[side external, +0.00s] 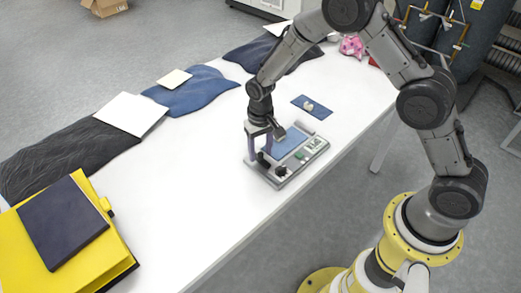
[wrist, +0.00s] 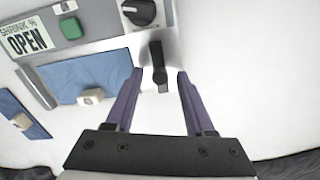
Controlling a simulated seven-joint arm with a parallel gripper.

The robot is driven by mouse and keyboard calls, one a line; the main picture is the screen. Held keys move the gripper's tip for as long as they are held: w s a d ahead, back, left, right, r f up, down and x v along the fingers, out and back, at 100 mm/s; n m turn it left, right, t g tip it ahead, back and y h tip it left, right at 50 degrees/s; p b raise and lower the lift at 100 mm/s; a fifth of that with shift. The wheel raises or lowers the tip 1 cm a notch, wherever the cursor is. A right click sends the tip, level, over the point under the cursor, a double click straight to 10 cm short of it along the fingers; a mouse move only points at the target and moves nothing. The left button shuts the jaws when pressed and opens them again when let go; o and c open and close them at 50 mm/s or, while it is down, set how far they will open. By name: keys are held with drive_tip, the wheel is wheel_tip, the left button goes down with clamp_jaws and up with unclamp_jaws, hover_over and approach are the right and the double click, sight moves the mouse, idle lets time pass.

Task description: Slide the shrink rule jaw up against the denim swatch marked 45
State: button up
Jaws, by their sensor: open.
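The shrink rule is a grey panel device (side external: 318,155) on the white table. A blue denim swatch (wrist: 62,76) lies on it with a pale block (wrist: 91,97) on top; the swatch also shows in the side view (side external: 293,139). I cannot read a 45 on it. A black upright handle (wrist: 158,68), seemingly on the sliding jaw, stands right of the swatch in the wrist view. My gripper (wrist: 160,74) is open, with one purple finger on each side of the handle and visible gaps. Its fingers also show in the side view (side external: 264,142). The display (wrist: 28,40) reads OPEN.
A black knob (wrist: 139,11) and green button (wrist: 71,28) sit on the panel near the handle. Dark and blue cloths and a yellow folder (side external: 92,235) line the table's far-left side.

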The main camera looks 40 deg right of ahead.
drive_tip(key=c, duration=0.8)
drive_tip(key=shift+o, duration=0.2)
drive_tip(key=d, duration=0.5)
drive_tip(key=o, duration=0.8)
drive_tip(key=shift+c, duration=0.2)
wheel_tip(320, 180, up, 14)
